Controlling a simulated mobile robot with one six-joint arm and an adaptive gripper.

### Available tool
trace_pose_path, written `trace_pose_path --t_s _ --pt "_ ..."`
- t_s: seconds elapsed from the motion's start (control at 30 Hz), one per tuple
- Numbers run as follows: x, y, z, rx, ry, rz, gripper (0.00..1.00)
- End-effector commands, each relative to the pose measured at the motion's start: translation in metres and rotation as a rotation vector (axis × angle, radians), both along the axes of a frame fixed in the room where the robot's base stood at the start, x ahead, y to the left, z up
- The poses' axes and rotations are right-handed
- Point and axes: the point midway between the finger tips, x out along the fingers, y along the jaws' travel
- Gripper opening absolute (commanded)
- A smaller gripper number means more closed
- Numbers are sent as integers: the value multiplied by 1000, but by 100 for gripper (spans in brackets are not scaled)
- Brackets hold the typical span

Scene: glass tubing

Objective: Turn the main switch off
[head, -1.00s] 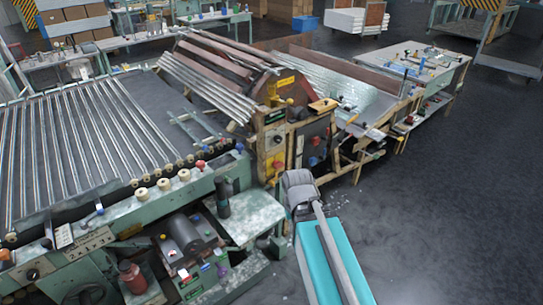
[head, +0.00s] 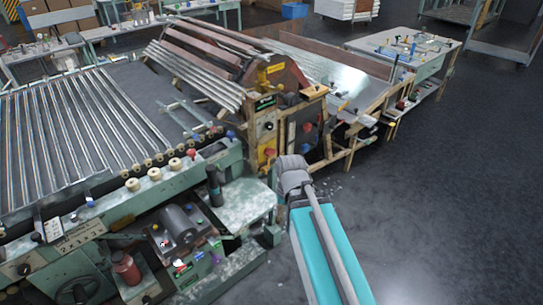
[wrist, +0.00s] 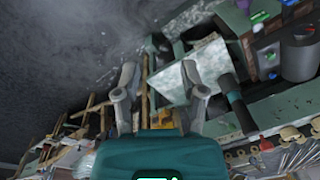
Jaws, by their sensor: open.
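A red knob on a yellow plate (head: 268,153) sits low on the wooden-framed control panel in the middle of the head view; it looks like the main switch, but its setting is too small to read. A dark round knob (head: 268,126) is above it, under a green label. My gripper's fingers (wrist: 158,76) are spread apart and empty in the wrist view. In the head view my arm's end is just in front of and right of the panel, and it hides the fingers. The red knob cannot be made out in the wrist view.
A green bench (head: 247,203) juts out left of my arm. A roller table with glass tubes (head: 70,130) fills the left. A wooden frame (head: 350,140) stands right of the panel. The grey floor (head: 450,200) at right is clear.

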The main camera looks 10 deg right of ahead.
Motion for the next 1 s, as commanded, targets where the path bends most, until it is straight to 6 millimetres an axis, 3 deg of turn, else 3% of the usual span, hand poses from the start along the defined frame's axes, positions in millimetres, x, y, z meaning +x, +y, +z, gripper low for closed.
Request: trace_pose_path --t_s 0.03,0.2,0.67,1.0 --pt "8 2 -12 26 -11 -30 72" --pt "37 10 -37 151 -54 -179 100" --pt "129 22 -87 602 -108 -693 100" --pt "196 6 -108 967 -54 -1074 100"
